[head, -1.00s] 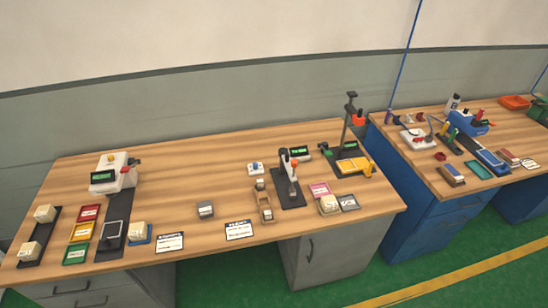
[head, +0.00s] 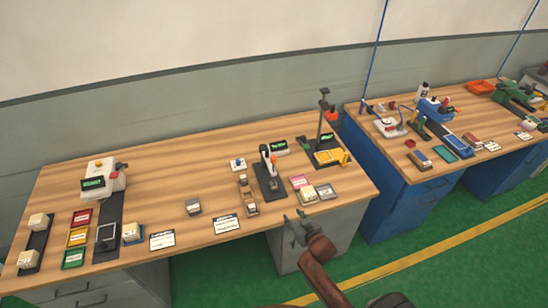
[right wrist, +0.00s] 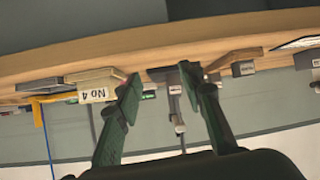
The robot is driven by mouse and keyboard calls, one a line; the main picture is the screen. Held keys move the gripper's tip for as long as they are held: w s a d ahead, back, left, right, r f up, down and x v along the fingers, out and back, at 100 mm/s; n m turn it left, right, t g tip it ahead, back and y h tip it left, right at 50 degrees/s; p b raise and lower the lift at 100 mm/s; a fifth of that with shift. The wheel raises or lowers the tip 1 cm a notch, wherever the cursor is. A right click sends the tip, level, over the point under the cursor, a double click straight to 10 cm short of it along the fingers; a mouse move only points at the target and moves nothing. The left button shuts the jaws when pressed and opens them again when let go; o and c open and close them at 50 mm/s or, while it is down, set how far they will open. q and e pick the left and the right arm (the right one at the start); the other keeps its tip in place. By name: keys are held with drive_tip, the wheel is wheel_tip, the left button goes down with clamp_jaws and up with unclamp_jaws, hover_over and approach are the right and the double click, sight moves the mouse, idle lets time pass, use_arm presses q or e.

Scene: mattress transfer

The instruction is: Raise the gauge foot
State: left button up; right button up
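A lever device (head: 268,176) with a dark base, a pale upright and an orange-red knob stands toward the right of the near bench in the head view. Behind it is a tall black stand (head: 321,118) with a red part and a yellow piece (head: 328,157) at its base. The gauge foot is too small to make out, and I cannot tell its height. My right gripper (head: 297,222) is in front of the bench's front edge, apart from both devices. The right wrist view shows its two fingers (right wrist: 162,88) spread, with nothing between them. My left gripper is not in view.
A beige block (head: 307,194) lies near the right front edge. A blue bench (head: 390,200) stands to the right.

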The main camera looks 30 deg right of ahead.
drive_tip(key=w+d+r+t, duration=0.1)
drive_tip(key=w+r+t, duration=0.3)
drive_tip(key=w+r, duration=0.45)
drive_tip(key=t+y, duration=0.1)
drive_tip(key=t, duration=0.1)
approach(275, 160)
drive_tip(key=w+f, duration=0.1)
drive_tip(key=w, duration=0.2)
drive_tip(key=shift+n, duration=0.3)
drive_tip(key=w, duration=0.4)
drive_tip(key=w+p, duration=0.1)
drive_tip(key=w, duration=0.2)
drive_tip(key=shift+d+r, duration=0.25)
drive_tip(key=shift+d, duration=0.05)
drive_tip(key=shift+w, duration=0.65)
drive_tip(key=shift+c, duration=0.6)
clamp_jaws()
